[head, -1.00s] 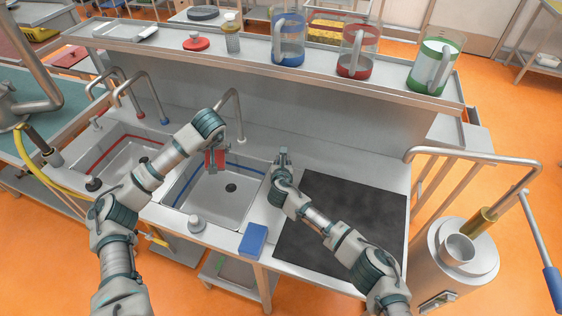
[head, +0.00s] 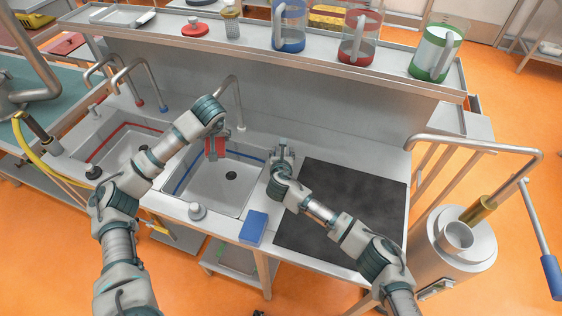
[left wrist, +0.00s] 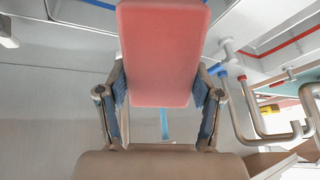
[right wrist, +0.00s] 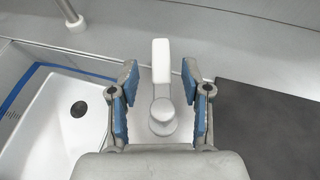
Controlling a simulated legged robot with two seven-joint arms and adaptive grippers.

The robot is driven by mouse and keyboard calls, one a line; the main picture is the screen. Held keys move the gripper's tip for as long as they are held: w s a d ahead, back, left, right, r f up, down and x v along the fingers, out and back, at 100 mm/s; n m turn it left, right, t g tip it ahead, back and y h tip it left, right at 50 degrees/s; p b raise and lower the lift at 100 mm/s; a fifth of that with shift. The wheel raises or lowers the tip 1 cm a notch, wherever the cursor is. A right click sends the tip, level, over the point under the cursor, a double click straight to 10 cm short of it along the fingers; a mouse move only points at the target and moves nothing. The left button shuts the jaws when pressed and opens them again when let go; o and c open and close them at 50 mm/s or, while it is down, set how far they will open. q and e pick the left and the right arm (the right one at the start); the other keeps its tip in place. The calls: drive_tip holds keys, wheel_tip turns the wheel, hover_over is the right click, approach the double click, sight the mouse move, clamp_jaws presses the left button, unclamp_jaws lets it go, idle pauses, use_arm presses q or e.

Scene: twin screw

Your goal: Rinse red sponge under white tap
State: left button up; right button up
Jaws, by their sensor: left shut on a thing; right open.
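My left gripper (head: 213,147) is shut on the red sponge (head: 219,146) and holds it over the back of the blue-striped sink (head: 215,192). In the left wrist view the sponge (left wrist: 163,55) sticks out beyond the two fingers. The white-based tap (head: 240,127) stands behind this sink, its grey spout arching up beside my left gripper. My right gripper (head: 283,150) is open at the sink's back right corner. In the right wrist view a white lever handle (right wrist: 161,62) on a round base stands between its open fingers; I cannot tell if they touch it.
A blue sponge (head: 253,227) and a white-topped dispenser (head: 197,211) sit at the sink's front edge. A red-striped sink (head: 118,148) lies to the left, a black mat (head: 340,210) to the right. The shelf (head: 330,66) above holds several jugs.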

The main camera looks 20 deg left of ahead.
drive_tip(key=v, duration=0.9)
drive_tip(key=shift+a+f, duration=0.1)
drive_tip(key=shift+f, duration=0.05)
idle(0.4)
drive_tip(key=shift+c, duration=0.6)
drive_tip(key=w+f+m+y, duration=0.1)
drive_tip(key=w+y, duration=0.1)
drive_tip(key=w+d+f+m+y, duration=0.1)
drive_tip(key=f+m, duration=0.1)
drive_tip(key=w+f+m+g+y, duration=0.1)
drive_tip(key=w+y, duration=0.1)
drive_tip(key=shift+w+d+f+y, duration=0.3)
drive_tip(key=shift+w+d+f, duration=0.05)
drive_tip(key=shift+d, duration=0.05)
drive_tip(key=d+m+y, duration=0.1)
drive_tip(key=y, duration=0.1)
drive_tip(key=w+d+f+m+g+y, duration=0.1)
drive_tip(key=shift+d+m, duration=0.3)
drive_tip(key=d+y, duration=0.1)
drive_tip(key=d+m+g+y, duration=0.1)
drive_tip(key=d+m+y, duration=0.1)
drive_tip(key=d, duration=0.1)
drive_tip(key=shift+s, duration=0.4)
drive_tip(key=shift+w+a+y, duration=0.1)
drive_tip(key=shift+y, duration=0.2)
drive_tip(key=x, duration=1.1)
drive_tip(key=shift+w+a+f, duration=0.1)
drive_tip(key=shift+a, duration=0.25)
